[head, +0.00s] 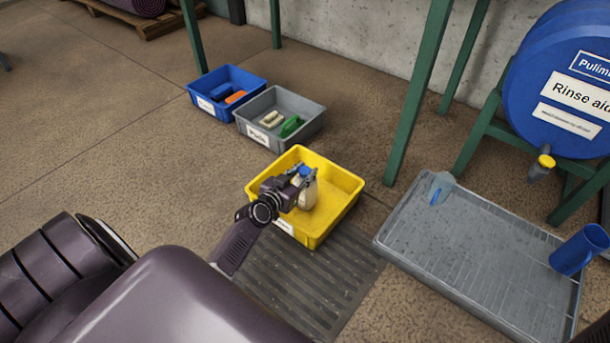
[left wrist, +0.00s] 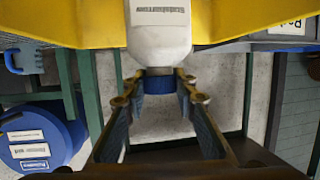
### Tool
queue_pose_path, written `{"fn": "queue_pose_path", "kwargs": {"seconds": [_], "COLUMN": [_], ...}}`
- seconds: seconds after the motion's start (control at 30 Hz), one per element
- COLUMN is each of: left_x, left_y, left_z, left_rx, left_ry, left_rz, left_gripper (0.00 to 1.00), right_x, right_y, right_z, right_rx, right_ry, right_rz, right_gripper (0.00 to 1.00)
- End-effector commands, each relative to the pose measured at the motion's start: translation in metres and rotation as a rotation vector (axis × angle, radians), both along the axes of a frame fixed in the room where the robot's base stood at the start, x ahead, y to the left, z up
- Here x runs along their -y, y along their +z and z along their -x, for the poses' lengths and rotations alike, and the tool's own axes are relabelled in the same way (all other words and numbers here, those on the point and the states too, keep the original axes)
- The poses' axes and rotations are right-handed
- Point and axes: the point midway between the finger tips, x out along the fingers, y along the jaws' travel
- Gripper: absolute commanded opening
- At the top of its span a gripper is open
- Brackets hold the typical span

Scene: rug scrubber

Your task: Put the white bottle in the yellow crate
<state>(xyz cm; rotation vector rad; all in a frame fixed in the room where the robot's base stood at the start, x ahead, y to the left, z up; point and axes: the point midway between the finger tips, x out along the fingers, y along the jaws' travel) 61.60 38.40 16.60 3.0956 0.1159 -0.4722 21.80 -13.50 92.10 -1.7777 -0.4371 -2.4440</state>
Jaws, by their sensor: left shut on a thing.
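The white bottle (head: 308,193) with a blue cap is upright inside the outline of the yellow crate (head: 343,178). My left gripper (head: 303,174) is shut on the bottle at its blue cap. In the left wrist view the bottle's white body (left wrist: 160,38) carries a printed label, and the gripper's fingers (left wrist: 161,92) close on both sides of the cap. The yellow crate wall (left wrist: 60,22) shows behind the bottle there. I cannot tell whether the bottle's base touches the crate floor. My right gripper is not in view.
A grey crate (head: 316,114) with a green brush and pale items, and a blue crate (head: 258,82) with orange items, stand behind. Green legs (head: 415,90) and a blue drum (head: 555,75) stand nearby.

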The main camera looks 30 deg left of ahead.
Motion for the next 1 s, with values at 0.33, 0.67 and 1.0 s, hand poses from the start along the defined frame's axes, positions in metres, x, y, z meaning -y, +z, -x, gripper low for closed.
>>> {"fn": "queue_pose_path", "kwargs": {"seconds": [0.33,0.67,1.0], "left_x": [-0.0007,0.0000,0.0001], "left_y": [0.0000,-0.0024,0.0039], "left_z": [-0.0011,-0.0001,0.0078], "left_rx": [0.005,0.000,-0.002], "left_ry": [0.001,0.000,0.000], "left_rz": [-0.002,0.001,-0.002], "left_gripper": [0.00,0.43,0.43], "right_x": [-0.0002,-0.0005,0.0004], "right_y": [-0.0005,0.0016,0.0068], "right_z": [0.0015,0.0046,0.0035], "right_rx": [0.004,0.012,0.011], "right_ry": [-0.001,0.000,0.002], "right_rz": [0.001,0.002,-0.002], "right_gripper": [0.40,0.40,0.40]}}
